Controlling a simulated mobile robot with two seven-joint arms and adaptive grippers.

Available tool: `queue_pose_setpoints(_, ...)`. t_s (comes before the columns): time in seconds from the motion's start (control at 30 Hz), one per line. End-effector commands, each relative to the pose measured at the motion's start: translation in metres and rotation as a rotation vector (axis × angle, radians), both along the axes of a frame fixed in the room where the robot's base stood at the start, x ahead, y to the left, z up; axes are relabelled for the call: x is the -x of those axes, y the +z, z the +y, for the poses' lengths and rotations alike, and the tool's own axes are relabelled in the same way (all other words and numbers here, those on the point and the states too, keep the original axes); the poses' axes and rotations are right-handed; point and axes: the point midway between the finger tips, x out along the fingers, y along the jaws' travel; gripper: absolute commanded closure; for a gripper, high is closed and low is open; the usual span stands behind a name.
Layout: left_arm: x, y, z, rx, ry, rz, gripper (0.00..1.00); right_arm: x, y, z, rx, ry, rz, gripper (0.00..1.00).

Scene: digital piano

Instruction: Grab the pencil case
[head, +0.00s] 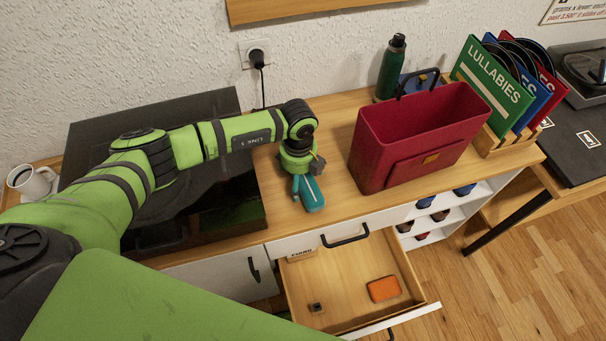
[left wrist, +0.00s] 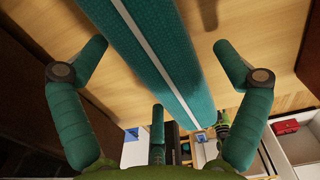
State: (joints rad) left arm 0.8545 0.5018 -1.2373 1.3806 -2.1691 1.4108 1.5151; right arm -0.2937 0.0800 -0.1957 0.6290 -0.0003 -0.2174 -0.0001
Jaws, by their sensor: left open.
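The teal pencil case (head: 313,194) lies on the wooden cabinet top, left of the red bag, partly hidden under my left gripper (head: 305,178) in the head view. In the left wrist view the pencil case (left wrist: 150,55) runs diagonally, with a pale zip line along it. My left gripper (left wrist: 160,55) is open, pointing down over the case, with one teal finger on each side of it and a third finger nearer the bottom of that view. I cannot tell whether any finger touches the case. My right gripper is not in view.
A red bag (head: 412,140) stands right of the case, with a green bottle (head: 391,68) and records (head: 497,80) beyond. A dark glossy panel (head: 220,190) is at left. An open drawer (head: 345,285) below holds an orange item (head: 383,289). A black plug (head: 257,58) is in the wall.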

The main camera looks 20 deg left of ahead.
Motion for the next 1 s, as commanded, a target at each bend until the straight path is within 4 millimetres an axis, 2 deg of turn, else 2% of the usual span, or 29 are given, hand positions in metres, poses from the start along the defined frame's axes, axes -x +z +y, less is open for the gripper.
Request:
queue_pose_setpoints(0.17,0.0,-0.001,0.0,0.0,-0.001,0.0,0.03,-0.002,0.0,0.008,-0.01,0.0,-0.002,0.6)
queue_pose_setpoints(0.2,0.0,-0.001,0.0,0.0,-0.001,0.0,0.07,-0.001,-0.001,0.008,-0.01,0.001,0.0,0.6)
queue_pose_setpoints(0.27,0.0,-0.001,0.0,0.0,-0.001,0.0,0.31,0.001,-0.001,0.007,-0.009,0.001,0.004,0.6)
queue_pose_setpoints(0.3,0.0,-0.001,0.0,0.0,-0.001,0.0,0.47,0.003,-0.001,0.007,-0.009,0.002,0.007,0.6)
queue_pose_setpoints(0.33,0.0,-0.001,0.0,0.0,-0.001,0.0,0.59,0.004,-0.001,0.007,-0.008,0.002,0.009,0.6)
queue_pose_setpoints(0.37,0.0,-0.001,0.0,0.0,-0.001,0.0,0.66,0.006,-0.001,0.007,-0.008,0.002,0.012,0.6)
queue_pose_setpoints(0.53,0.0,-0.001,0.0,0.001,-0.001,0.001,0.67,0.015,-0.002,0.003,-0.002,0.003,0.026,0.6)
queue_pose_setpoints(0.77,0.0,0.001,0.0,0.001,-0.001,0.001,0.67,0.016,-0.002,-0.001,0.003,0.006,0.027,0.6)
queue_pose_setpoints(0.87,-0.001,0.011,-0.001,0.002,-0.002,-0.002,0.67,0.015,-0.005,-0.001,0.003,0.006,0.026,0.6)
queue_pose_setpoints(1.0,-0.002,0.037,0.0,0.002,-0.002,-0.006,0.67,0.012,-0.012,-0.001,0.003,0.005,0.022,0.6)
